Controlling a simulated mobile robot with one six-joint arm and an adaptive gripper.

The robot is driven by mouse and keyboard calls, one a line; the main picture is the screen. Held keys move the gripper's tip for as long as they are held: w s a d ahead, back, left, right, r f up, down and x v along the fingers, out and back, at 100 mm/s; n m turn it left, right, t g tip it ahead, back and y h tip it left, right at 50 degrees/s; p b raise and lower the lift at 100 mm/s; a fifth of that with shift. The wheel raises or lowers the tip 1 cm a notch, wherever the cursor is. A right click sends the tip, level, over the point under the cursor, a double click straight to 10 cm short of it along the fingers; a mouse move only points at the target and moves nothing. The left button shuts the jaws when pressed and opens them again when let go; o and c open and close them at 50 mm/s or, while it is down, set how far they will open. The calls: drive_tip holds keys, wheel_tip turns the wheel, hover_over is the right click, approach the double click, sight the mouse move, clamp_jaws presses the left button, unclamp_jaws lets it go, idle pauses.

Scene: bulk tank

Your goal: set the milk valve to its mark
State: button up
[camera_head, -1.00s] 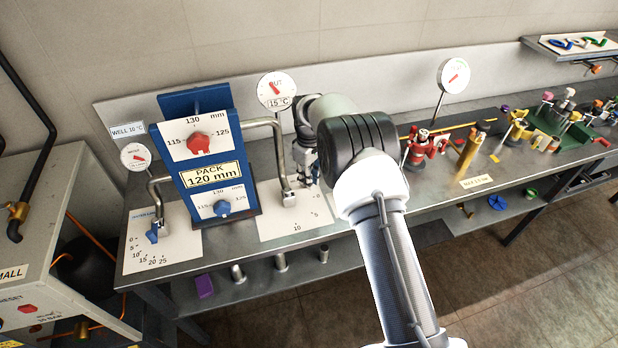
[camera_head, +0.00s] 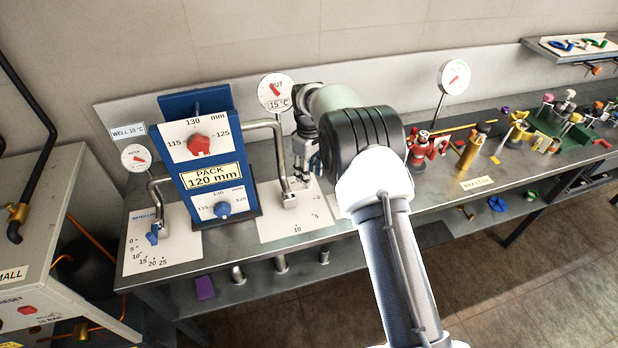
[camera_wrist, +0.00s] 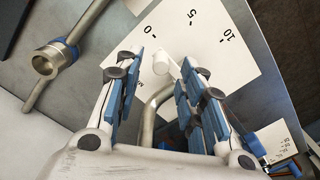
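The milk valve's white scale plate (camera_head: 285,226) lies on the bench, with 0, 5 and 10 marked; it also shows in the wrist view (camera_wrist: 215,45). A bent steel pipe (camera_head: 281,160) comes down to it. In the wrist view a small white handle (camera_wrist: 163,64) stands between my fingertips, near the plate's edge. My gripper (camera_wrist: 165,70) is open, its blue-padded fingers on both sides of the handle, with a gap showing. In the head view my gripper (camera_head: 306,166) points down over the plate's back right part and hides the handle. Contact with the handle cannot be told.
The blue pack stand (camera_head: 210,165) with red and blue knobs is left of the plate. The water valve's blue lever (camera_head: 152,234) is farther left. A round dial (camera_head: 276,92) stands behind. Red and yellow fittings (camera_head: 428,148) stand to the right.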

wheel_tip(320, 180, up, 9)
drive_tip(key=shift+f, duration=0.15)
idle(0.4)
drive_tip(key=s+d+r+m+t+b, duration=0.15)
drive_tip(key=s+d+r, duration=0.25)
drive_tip(key=s+r, duration=0.45)
drive_tip(key=s+d+r+m+t, duration=0.1)
drive_tip(key=s+d+r+m, duration=0.25)
drive_tip(key=s+r, duration=0.5)
drive_tip(key=s+d+f+m+t, duration=0.1)
drive_tip(key=s+d+m, duration=0.1)
drive_tip(key=s, duration=1)
drive_tip(key=s+d+f+m+t, duration=0.1)
drive_tip(key=s+d+f+m, duration=0.1)
drive_tip(key=s, duration=1)
drive_tip(key=shift+d+m+b, duration=0.4)
drive_tip(key=shift+d+m, duration=0.2)
drive_tip(key=shift+d, duration=0.3)
drive_tip(key=shift+a, duration=0.15)
